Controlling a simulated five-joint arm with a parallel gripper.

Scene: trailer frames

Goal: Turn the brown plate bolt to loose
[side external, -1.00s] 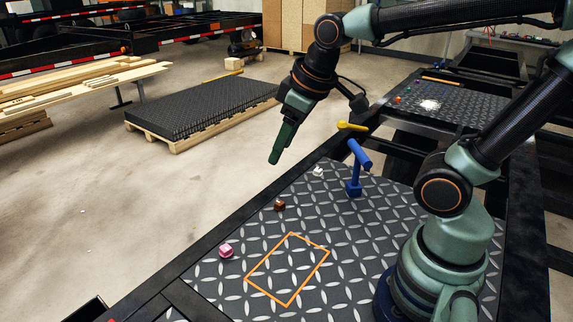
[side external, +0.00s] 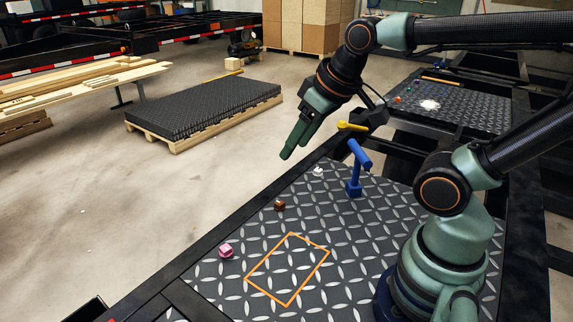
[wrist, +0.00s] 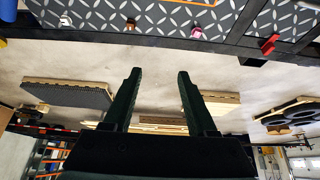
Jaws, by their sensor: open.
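The brown plate bolt (side external: 279,205) stands on the diamond-pattern plate (side external: 355,235) in the side view, near the plate's far-left edge. In the wrist view the brown bolt (wrist: 131,23) shows small at the top, beyond the fingertips. My gripper (side external: 290,152) is in the air above and a little right of the brown bolt in the side view, apart from it. In the wrist view my gripper (wrist: 160,75) shows two dark green fingers, spread apart with nothing between them. The bolt's turn position is too small to tell.
A pink bolt (side external: 226,250) and a white bolt (side external: 318,171) stand on the same plate. A blue post with a crossbar (side external: 354,175) and a yellow handle (side external: 351,126) rise near my gripper. An orange outline (side external: 288,270) marks a bare patch. Stacked plates (side external: 205,110) lie beyond.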

